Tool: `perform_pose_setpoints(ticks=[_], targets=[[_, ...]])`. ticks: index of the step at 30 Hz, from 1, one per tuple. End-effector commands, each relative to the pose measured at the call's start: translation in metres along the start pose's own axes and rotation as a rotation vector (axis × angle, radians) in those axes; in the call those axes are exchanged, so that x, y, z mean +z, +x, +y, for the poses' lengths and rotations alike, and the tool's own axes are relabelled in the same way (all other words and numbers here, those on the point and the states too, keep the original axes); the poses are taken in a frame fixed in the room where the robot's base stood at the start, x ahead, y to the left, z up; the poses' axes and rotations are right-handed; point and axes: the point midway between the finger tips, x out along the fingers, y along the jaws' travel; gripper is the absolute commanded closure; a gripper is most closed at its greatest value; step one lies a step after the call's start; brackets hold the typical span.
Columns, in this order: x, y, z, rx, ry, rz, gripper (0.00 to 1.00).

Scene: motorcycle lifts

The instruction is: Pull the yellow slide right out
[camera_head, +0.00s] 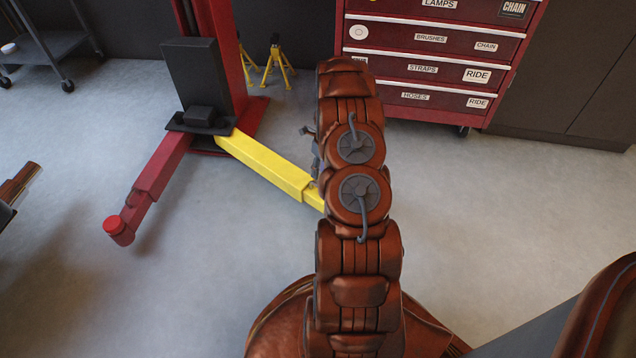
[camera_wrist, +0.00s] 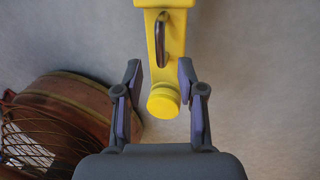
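The yellow lift arm (camera_head: 262,165) runs from the red post down to the right. Its narrower end, the yellow slide (camera_head: 313,198), shows just before my arm hides the rest. In the wrist view the yellow slide (camera_wrist: 174,68) points toward me, with a metal handle (camera_wrist: 161,38) on it and a round yellow pad (camera_wrist: 163,101) at its near end. My gripper (camera_wrist: 159,68) is open, with one finger on each side of the slide's end and the handle beyond the fingertips. Nothing is held. Whether the fingers touch the slide I cannot tell.
A red lift post (camera_head: 229,55) with a black box stands behind, and a red lift arm (camera_head: 155,180) reaches left. A red drawer cabinet (camera_head: 430,75) and yellow stands (camera_head: 277,65) are at the back. The grey floor (camera_head: 240,250) in front is clear.

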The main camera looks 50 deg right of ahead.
Motion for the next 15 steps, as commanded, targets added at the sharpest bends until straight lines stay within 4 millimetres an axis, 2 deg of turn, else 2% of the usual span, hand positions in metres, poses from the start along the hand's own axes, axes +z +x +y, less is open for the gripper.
perform_pose_setpoints(ticks=[1, 9, 15], targets=[[-0.001, 0.011, -0.001, 0.001, 0.000, 0.002, 0.61], [0.000, 0.048, -0.001, -0.001, -0.001, 0.000, 0.61], [0.000, 0.055, -0.001, -0.001, 0.000, -0.001, 0.61]])
